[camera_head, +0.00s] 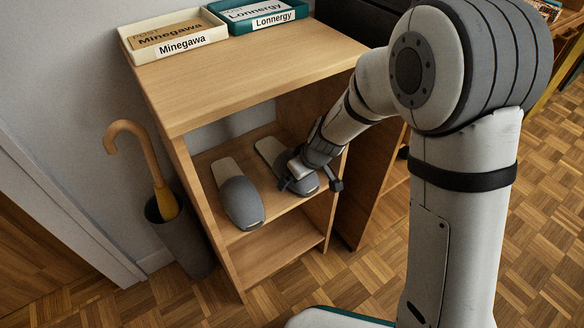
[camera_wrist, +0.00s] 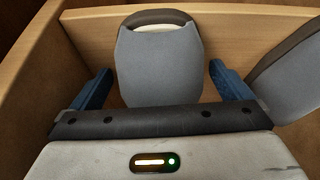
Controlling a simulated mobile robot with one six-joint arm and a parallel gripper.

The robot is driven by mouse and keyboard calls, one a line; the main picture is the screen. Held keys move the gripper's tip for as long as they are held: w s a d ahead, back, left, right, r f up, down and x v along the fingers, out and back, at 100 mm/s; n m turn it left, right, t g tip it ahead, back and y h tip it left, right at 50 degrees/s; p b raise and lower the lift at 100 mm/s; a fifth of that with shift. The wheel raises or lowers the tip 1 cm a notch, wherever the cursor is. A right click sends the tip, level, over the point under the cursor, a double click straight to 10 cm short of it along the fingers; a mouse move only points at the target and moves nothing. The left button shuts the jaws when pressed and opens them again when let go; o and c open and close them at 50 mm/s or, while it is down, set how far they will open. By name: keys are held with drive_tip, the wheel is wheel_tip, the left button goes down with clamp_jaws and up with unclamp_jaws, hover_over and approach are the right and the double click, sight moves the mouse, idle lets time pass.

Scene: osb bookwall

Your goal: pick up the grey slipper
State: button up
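Two grey slippers with pale insoles lie side by side on the middle shelf of a wooden cabinet. The left slipper (camera_head: 240,200) is fully in view. The right slipper (camera_head: 269,151) is partly covered by my gripper (camera_head: 310,185), which is over its toe end. In the wrist view, one slipper (camera_wrist: 158,62) sits between the spread blue fingers of my gripper (camera_wrist: 160,72), with a gap on each side. The gripper is open. The other slipper (camera_wrist: 290,78) shows at the right edge there, outside the right finger.
The cabinet top (camera_head: 240,80) overhangs the shelf, and side walls flank it. A Minegawa box (camera_head: 172,37) and a Lonnergy box (camera_head: 256,14) stand on top. An umbrella stand (camera_head: 180,235) with a wooden-handled umbrella (camera_head: 150,165) is at the left. The parquet floor in front is clear.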

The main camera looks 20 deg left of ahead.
drive_tip(key=c, duration=0.8)
